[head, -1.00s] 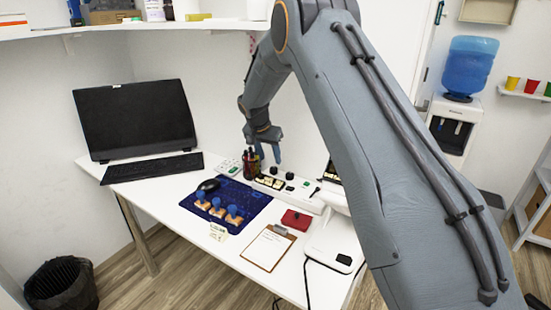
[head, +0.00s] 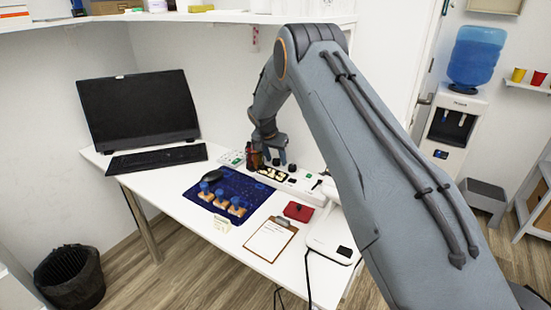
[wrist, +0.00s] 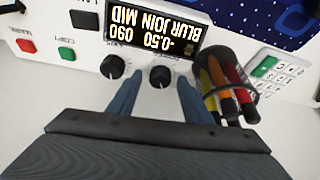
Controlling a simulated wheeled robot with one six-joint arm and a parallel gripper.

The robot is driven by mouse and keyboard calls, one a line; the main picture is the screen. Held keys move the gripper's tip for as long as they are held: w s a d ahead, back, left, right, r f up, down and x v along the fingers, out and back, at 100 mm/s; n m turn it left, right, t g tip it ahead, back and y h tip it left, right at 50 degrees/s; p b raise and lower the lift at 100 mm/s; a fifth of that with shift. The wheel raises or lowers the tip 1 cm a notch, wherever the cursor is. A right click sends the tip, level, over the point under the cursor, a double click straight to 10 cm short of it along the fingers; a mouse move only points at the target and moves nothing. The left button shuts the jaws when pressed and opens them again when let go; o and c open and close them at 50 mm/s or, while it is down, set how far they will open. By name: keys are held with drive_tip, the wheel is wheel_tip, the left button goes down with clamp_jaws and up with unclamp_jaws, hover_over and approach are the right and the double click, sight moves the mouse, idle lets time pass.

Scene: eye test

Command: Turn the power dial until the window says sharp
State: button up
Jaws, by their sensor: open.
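A white eye-test console (head: 305,186) stands on the desk. Two black dials sit beside the window: one dial (wrist: 113,66) at left, outside my fingers, and another dial (wrist: 160,77) between my fingertips. Their labels are too small or covered to tell which is the power dial. My gripper (wrist: 159,84) is open, its blue fingers on either side of that second dial; I cannot tell if they touch it. My gripper (head: 272,148) also shows low over the console in the head view.
A dark mesh cup of markers (wrist: 228,92) stands close to my right finger in the wrist view, beside a keypad (wrist: 272,72). Red (wrist: 25,45) and green (wrist: 66,54) buttons are at left. A blue mat (head: 262,193) and a clipboard (head: 270,240) lie in front.

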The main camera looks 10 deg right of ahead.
drive_tip(key=c, duration=1.1)
drive_tip(key=shift+o, duration=0.2)
drive_tip(key=shift+s+d+n+y+b, duration=0.1)
drive_tip(key=shift+n+y+b, duration=0.4)
drive_tip(key=shift+n, duration=0.6)
drive_tip(key=shift+n+t+y+b, duration=0.4)
drive_tip(key=shift+n+t, duration=0.1)
drive_tip(key=shift+n, duration=1.1)
drive_tip(key=o, duration=1.1)
drive_tip(key=shift+c, duration=0.2)
drive_tip(key=shift+r, duration=0.15)
